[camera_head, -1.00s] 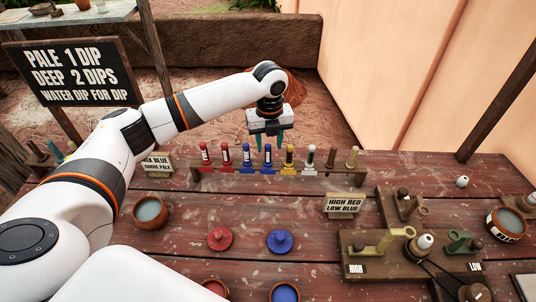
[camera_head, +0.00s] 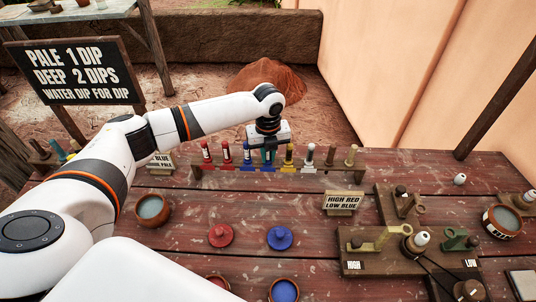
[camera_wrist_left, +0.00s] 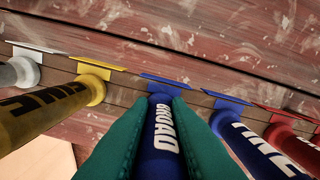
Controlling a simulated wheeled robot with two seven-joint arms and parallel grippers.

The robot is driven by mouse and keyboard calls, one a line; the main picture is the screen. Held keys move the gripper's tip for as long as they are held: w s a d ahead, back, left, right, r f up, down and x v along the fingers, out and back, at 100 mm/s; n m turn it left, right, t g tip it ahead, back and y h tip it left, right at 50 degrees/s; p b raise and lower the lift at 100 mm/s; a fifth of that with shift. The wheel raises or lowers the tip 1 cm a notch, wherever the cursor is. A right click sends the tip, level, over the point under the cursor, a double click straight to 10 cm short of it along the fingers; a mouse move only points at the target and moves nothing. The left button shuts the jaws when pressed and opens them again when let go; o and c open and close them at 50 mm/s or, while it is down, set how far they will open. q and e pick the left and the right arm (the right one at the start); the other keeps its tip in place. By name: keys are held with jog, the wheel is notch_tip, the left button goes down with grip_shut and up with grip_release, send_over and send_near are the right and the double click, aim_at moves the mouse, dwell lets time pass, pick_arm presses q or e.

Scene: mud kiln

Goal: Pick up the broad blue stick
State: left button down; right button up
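The broad blue stick (camera_wrist_left: 163,140) stands in the rack. In the left wrist view its white "BROAD" lettering shows between the two green fingers of my left gripper (camera_wrist_left: 165,100). The fingers lie against both its sides and look shut on it. In the head view my left gripper (camera_head: 268,156) is down at the rack and mostly hides this stick. Another blue stick (camera_head: 247,154) stands just to the left; it also shows in the left wrist view (camera_wrist_left: 250,140), right of the fingers. My right gripper is not in view.
A "HIGH RED LOW BLUE" sign (camera_head: 343,202), a red lid (camera_head: 221,235) and a blue lid (camera_head: 279,238) are nearer.

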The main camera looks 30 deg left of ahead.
pick_arm(q)
jog(key=shift+r, duration=0.1)
notch_tip(320, 180, up, 10)
jog(key=shift+f+b, duration=0.2)
jog(key=shift+b, duration=0.65)
jog(key=shift+r, duration=0.1)
jog(key=shift+r+p, duration=0.15)
jog(key=shift+p, duration=0.65)
